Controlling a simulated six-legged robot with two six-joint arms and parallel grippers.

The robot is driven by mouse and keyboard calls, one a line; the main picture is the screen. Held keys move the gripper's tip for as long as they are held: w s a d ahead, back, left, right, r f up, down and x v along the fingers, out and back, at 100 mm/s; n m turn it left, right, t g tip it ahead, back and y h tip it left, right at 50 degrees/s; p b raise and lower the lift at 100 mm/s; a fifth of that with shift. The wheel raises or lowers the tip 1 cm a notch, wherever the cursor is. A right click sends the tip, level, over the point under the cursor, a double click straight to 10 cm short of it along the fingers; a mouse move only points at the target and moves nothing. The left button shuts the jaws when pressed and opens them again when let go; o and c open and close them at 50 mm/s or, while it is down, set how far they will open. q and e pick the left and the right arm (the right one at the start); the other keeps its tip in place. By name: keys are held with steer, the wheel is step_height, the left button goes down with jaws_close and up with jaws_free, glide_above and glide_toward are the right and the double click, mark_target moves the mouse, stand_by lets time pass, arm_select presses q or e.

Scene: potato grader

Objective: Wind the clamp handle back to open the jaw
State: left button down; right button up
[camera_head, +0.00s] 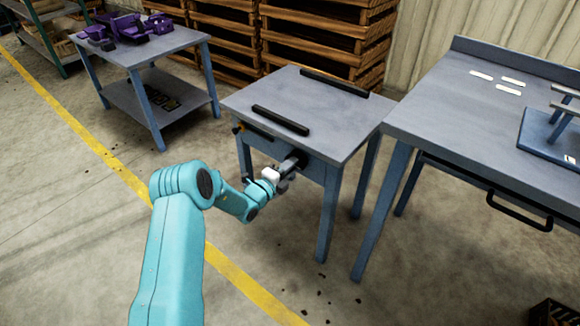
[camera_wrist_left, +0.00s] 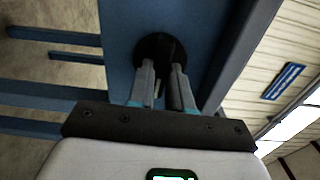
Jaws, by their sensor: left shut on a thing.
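The small grey table has two black bars on its top, a near one (camera_head: 281,120) and a far one (camera_head: 334,82), parallel and apart. A round black hub (camera_wrist_left: 152,47) is on the table's blue side face. My left gripper (camera_head: 291,164) is at that side, below the tabletop edge. In the left wrist view its two fingers (camera_wrist_left: 163,88) point at the hub and are shut on the dark clamp handle between them. The handle's shape is mostly hidden by the fingers. My right gripper is not in view.
A larger grey bench (camera_head: 480,125) with a black drawer handle (camera_head: 518,210) stands at right. A two-shelf table (camera_head: 150,48) with purple parts is at back left. Wooden pallets (camera_head: 315,35) are stacked behind. The floor in front is open, with a yellow line (camera_head: 100,150).

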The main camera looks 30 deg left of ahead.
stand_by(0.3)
arm_select(q)
steer(key=c, duration=1)
jaws_free()
steer(key=shift+c, duration=0.2)
steer(key=shift+s, duration=0.1)
steer(key=s+a+p, duration=0.1)
steer(key=s+p, duration=0.2)
steer(key=s, duration=1.3)
steer(key=shift+p, duration=0.3)
steer(key=shift+a, duration=0.1)
